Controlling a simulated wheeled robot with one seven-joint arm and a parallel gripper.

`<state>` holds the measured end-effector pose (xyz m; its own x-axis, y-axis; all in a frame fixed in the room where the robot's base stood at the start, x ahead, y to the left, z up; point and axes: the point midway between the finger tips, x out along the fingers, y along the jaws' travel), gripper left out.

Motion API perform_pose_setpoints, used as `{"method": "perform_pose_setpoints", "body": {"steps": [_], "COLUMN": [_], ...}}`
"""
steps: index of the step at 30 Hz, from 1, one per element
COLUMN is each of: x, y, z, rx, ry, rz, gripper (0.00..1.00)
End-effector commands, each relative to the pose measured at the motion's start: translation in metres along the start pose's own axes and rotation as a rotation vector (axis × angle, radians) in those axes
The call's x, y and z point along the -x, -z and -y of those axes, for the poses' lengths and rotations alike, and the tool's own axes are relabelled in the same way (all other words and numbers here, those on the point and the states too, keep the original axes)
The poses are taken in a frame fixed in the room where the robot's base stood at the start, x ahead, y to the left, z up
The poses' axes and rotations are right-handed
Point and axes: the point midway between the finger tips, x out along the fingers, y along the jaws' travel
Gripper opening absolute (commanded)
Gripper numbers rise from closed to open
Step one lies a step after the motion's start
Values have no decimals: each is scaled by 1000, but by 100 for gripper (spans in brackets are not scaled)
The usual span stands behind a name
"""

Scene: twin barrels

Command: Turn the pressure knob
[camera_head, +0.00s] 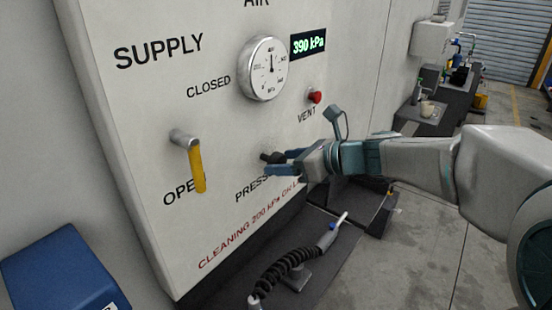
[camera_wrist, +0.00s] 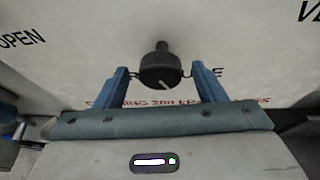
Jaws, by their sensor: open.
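The pressure knob (camera_wrist: 160,72) is a black round knob with a pale pointer line, on the white panel (camera_head: 150,80). In the head view the knob (camera_head: 268,157) sits above the partly hidden word PRESSURE. My gripper (camera_head: 278,163) is at the knob, and its blue fingers reach toward the panel. In the wrist view my gripper (camera_wrist: 162,88) is open, with one finger on each side of the knob and a gap showing on both sides. The dial gauge (camera_head: 264,68) and a green display (camera_head: 308,44) reading 390 kPa are above.
A yellow supply lever (camera_head: 197,168) points down toward OPEN, left of the knob. A red vent button (camera_head: 315,97) is above right. A coiled black hose (camera_head: 283,268) with a nozzle lies below the panel. A blue box (camera_head: 62,268) stands at lower left.

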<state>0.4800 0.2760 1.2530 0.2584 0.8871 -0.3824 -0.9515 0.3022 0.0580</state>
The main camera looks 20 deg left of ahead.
Motion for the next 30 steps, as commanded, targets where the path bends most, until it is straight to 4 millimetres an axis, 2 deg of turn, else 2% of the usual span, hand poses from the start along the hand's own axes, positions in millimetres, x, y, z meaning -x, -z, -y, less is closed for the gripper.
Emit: {"method": "perform_pose_setpoints", "body": {"steps": [3, 6, 17, 21, 22, 30], "x": [-17, -24, -29, -28, -28, -29], "y": [-1, 0, 0, 0, 0, 1], "z": [0, 0, 0, 0, 0, 0], "rx": [-1, 1, 1, 1, 1, 16], "ry": [-3, -1, 1, 1, 0, 5], "rz": [0, 0, 0, 0, 0, -1], "gripper": [63, 63, 63, 24, 20, 20]}}
